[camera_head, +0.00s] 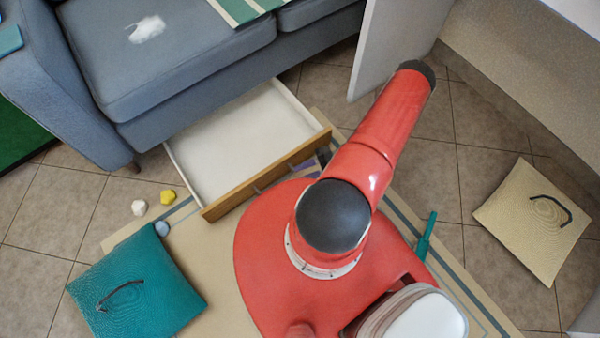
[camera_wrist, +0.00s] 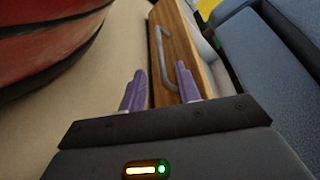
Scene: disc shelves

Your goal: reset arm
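My gripper (camera_wrist: 160,88) shows in the wrist view with its two purple fingers apart and nothing between them. Just beyond the fingertips is the wooden front (camera_wrist: 192,60) of a drawer with a grey bar handle (camera_wrist: 164,55); I cannot tell whether the fingers touch it. In the head view my red arm (camera_head: 375,135) reaches up and to the right from my red base. My gripper is mostly hidden there behind the arm. The drawer (camera_head: 240,140) stands pulled out below the sofa, and its pale inside looks empty.
A blue-grey sofa (camera_head: 165,65) stands behind the drawer. A teal cushion (camera_head: 160,285) lies at lower left and a beige cushion (camera_head: 515,235) at right. Small yellow (camera_head: 167,197) and white (camera_head: 139,207) objects lie on the floor. A pale panel (camera_head: 385,45) stands near my arm.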

